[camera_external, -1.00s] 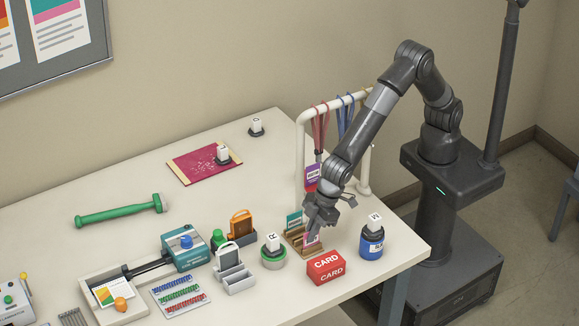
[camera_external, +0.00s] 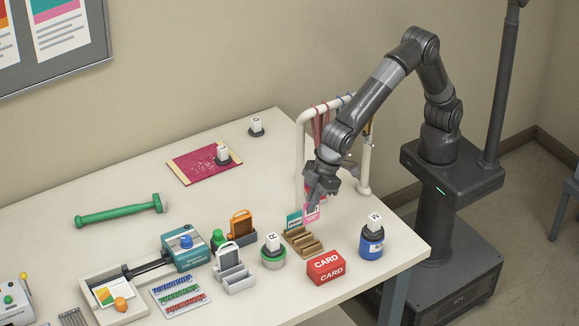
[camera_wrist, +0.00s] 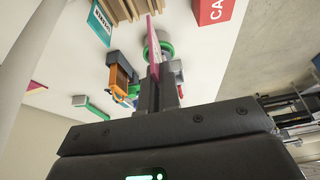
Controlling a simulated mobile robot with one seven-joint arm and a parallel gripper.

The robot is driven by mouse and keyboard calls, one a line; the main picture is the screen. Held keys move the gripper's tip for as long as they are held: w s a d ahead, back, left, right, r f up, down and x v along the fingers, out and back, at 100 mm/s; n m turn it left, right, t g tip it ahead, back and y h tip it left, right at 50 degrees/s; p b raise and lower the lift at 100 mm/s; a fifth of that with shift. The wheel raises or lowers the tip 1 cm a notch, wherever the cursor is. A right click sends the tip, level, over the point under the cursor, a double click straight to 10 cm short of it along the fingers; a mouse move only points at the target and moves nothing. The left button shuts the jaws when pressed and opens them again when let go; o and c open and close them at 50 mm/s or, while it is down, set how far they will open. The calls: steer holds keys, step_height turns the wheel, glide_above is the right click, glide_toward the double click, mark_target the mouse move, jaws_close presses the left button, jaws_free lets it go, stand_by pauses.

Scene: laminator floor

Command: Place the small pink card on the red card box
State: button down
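My gripper (camera_external: 314,200) is shut on the small pink card (camera_external: 312,214) and holds it upright above the wooden slotted rack (camera_external: 304,243). In the wrist view the pink card (camera_wrist: 153,42) shows nearly edge-on between the fingertips (camera_wrist: 156,72). The red card box (camera_external: 326,267), lettered CARD, stands on the table in front of the rack, to the right. Part of the red box (camera_wrist: 214,10) shows at the top of the wrist view. A teal card (camera_external: 294,220) stands in the back of the rack.
A blue-labelled jar with a stamp (camera_external: 371,243) stands right of the red box. A green-ringed stamp pot (camera_external: 273,255) is left of the rack. The white lanyard stand (camera_external: 301,150) rises behind my gripper. A grey holder (camera_external: 233,277) stands farther left.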

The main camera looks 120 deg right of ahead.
step_height(320, 180, up, 4)
steer(key=d+r, duration=0.1)
glide_above(327, 261)
step_height(327, 261, down, 7)
steer(key=shift+f, duration=2)
steer(key=shift+f, duration=0.1)
steer(key=c, duration=1.7)
jaws_free()
steer(key=v, duration=1.2)
